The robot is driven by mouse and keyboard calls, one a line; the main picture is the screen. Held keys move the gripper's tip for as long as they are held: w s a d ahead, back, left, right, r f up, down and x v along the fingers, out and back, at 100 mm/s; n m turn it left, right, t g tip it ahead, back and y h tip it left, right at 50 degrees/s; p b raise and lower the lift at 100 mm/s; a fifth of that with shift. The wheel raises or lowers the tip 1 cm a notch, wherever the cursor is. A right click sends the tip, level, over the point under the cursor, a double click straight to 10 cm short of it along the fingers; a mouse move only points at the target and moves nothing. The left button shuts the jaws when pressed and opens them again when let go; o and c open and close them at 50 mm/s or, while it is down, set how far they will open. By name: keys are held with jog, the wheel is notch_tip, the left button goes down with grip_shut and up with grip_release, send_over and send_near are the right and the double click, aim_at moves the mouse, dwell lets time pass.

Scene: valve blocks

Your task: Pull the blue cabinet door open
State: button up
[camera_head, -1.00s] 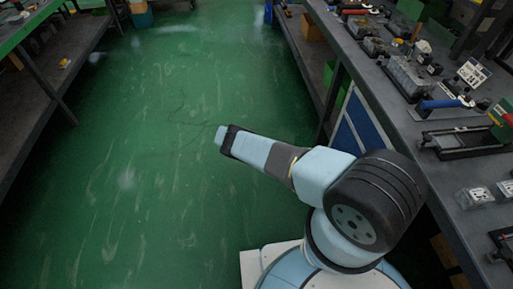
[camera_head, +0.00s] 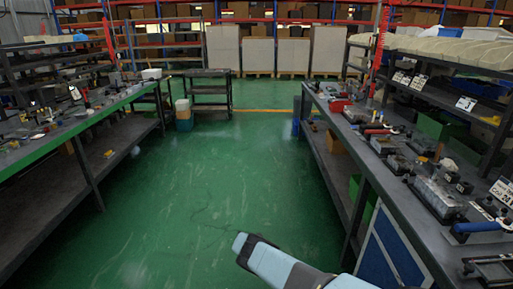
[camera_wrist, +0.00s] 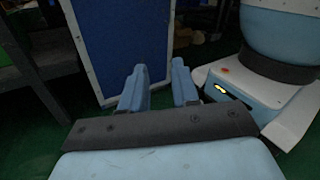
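The blue cabinet door (camera_head: 382,258) is under the right workbench, low in the head view, a blue panel with a pale frame. It appears shut, though part is cut off or behind my arm. In the wrist view, a blue panel with a pale frame (camera_wrist: 122,45) stands upright beyond my fingers. No handle can be made out. My gripper (camera_wrist: 160,88) is open, its two light-blue fingers apart with nothing between them. It is short of the panel and not visibly touching it. In the head view, part of my arm shows at the bottom centre.
The right bench (camera_head: 400,205) carries several tools and valve parts. A green bin (camera_head: 362,190) sits on its lower shelf. A left bench (camera_head: 95,120) runs along the aisle. The green floor (camera_head: 200,190) between is clear. My own base shows at the right in the wrist view.

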jog(key=w+d+r+m+y, duration=0.2)
jog(key=w+r, duration=0.2)
jog(key=r, duration=0.4)
jog(key=w+d+r+m+y, duration=0.1)
jog(key=w+r+y, duration=0.15)
jog(key=r, duration=0.65)
jog(key=w+d+r+m+y, duration=0.2)
jog(key=w+r, duration=0.2)
jog(key=r, duration=0.4)
jog(key=s+d+r+m+t+y, duration=0.2)
jog(key=d+r+y, duration=0.1)
jog(key=r, duration=1.1)
jog(key=s+d+r+m+t+y, duration=0.2)
jog(key=d+r+y, duration=0.1)
jog(key=r, duration=1)
jog(key=s+d+r+m+t+y, duration=0.1)
jog(key=s+r+m+t+y, duration=0.3)
jog(key=s+r, duration=1.6)
jog(key=s+a+t+h, duration=0.1)
jog(key=s+t, duration=0.6)
jog(key=s, duration=1.5)
jog(key=shift+s+a+r+m, duration=0.25)
jog(key=shift+a+r+m, duration=0.15)
jog(key=shift+a, duration=0.3)
jog(key=shift+s, duration=0.1)
jog(key=shift+c, duration=0.7)
jog(key=shift+f, duration=0.1)
grip_shut()
